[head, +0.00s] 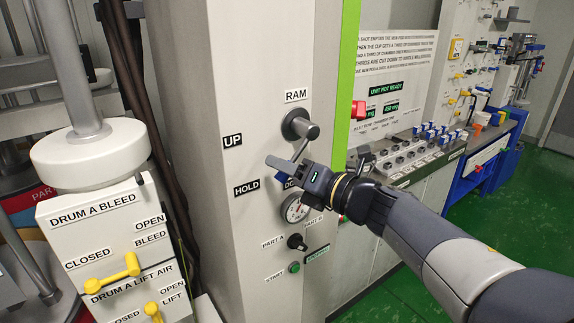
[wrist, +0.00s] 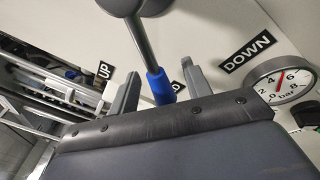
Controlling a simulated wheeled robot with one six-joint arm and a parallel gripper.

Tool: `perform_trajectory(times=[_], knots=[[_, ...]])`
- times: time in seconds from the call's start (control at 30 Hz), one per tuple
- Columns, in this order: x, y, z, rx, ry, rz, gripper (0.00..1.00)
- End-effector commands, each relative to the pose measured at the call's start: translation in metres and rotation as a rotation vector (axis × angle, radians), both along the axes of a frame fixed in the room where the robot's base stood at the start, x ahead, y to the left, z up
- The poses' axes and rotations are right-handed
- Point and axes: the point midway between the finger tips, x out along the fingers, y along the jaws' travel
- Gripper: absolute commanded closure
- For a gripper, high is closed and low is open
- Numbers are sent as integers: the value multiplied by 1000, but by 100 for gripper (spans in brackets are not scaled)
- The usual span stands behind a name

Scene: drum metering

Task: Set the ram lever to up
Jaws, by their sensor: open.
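The ram lever is a grey shaft (wrist: 141,38) with a blue grip (wrist: 160,86), running out from a round grey hub (head: 300,126) under the RAM label. In the wrist view the blue grip lies between the two fingers of my gripper (wrist: 160,92), with a gap to each side. My gripper (head: 290,168) is open around the grip and not closed on it. In the wrist view the lever overlaps the partly hidden HOLD label. The UP label (head: 232,140) is left of the hub, HOLD (head: 246,187) is lower left, and DOWN (wrist: 248,50) is below, partly covered in the head view.
A pressure gauge (head: 294,208) sits close below my gripper, with a black selector knob (head: 297,242) and green start button (head: 294,267) under it. A red part (head: 358,109) juts at the panel's right edge. Dark hoses (head: 150,120) run along the left.

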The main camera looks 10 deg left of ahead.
Motion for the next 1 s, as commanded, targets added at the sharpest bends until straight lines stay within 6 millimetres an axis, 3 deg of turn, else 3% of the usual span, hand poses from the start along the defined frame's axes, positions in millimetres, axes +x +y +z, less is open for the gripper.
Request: perform_trajectory(times=[0.27,0.83,1.0], knots=[[1,1,0,0,1,0,54],[0,1,0,0,1,0,100],[0,1,0,0,1,0,100]])
